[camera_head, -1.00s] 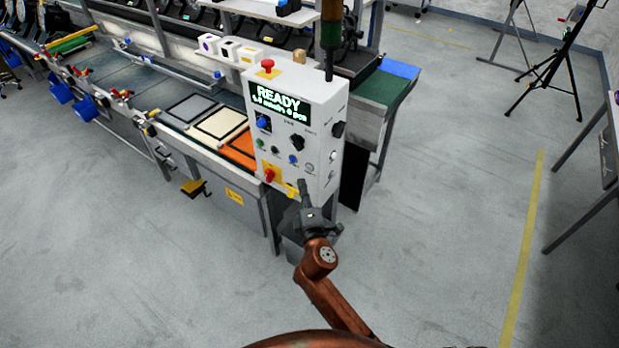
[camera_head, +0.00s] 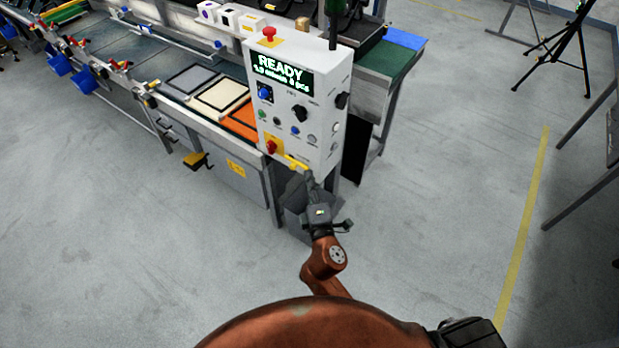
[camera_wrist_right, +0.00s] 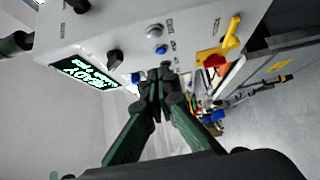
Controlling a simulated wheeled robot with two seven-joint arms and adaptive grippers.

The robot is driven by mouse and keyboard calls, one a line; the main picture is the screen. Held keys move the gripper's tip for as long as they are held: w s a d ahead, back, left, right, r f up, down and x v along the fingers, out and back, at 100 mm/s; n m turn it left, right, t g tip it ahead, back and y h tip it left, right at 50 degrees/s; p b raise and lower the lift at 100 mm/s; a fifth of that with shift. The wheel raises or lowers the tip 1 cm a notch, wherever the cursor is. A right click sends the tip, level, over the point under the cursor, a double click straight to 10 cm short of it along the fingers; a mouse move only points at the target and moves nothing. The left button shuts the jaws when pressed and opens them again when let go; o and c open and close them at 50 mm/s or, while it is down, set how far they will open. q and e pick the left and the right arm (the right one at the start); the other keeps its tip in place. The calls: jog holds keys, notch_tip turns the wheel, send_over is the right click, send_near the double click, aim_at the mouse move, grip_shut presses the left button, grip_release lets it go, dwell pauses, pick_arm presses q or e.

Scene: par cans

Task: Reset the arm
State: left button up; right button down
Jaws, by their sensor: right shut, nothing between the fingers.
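My right arm (camera_head: 328,258) reaches up from the bottom of the head view. Its gripper (camera_head: 306,182) is just below the lower front of a white control box (camera_head: 325,110) whose screen (camera_head: 282,75) reads READY. In the right wrist view the gripper (camera_wrist_right: 158,78) is shut and empty, its fingertips in front of the box's panel of knobs and buttons. Whether the tips touch the panel I cannot tell. A yellow lever (camera_wrist_right: 229,38) is on the box, to the right of the fingers there. My left gripper is not in view.
The box stands at the end of a long workbench (camera_head: 225,170) with black, cream and orange trays. A red mushroom button (camera_head: 269,36) tops the box. Grey floor (camera_head: 440,200) is clear to the right, with a yellow line (camera_head: 524,225) and a tripod (camera_head: 556,50) beyond.

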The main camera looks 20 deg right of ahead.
dwell(0.3)
notch_tip(320, 180, down, 17)
jog(key=m+g, duration=0.1)
jog(key=g, duration=0.2)
jog(key=s+d+f+m+g+y, duration=0.15)
jog(key=s+f, duration=0.25)
jog(key=f, duration=0.7)
jog(key=s+d+f+m+g, duration=0.25)
jog(key=s+f, duration=0.25)
jog(key=f, duration=0.6)
jog(key=s+d+f+m+g, duration=0.1)
jog(key=s+d+f+g, duration=0.25)
jog(key=f, duration=0.75)
jog(key=s+d+f+m+g, duration=0.2)
jog(key=s+f, duration=0.5)
jog(key=s, duration=0.2)
jog(key=s+d+f+m+g, duration=0.1)
jog(key=s+d+f+m, duration=0.15)
jog(key=s+f, duration=0.65)
jog(key=s+d+f+m+g, duration=0.2)
jog(key=s+f, duration=0.1)
jog(key=s, duration=0.9)
jog(key=s+d+f+m+g, duration=0.1)
jog(key=s+d+f+m, duration=0.2)
jog(key=s, duration=0.9)
jog(key=shift+s+g, duration=0.25)
jog(key=shift+g, duration=0.1)
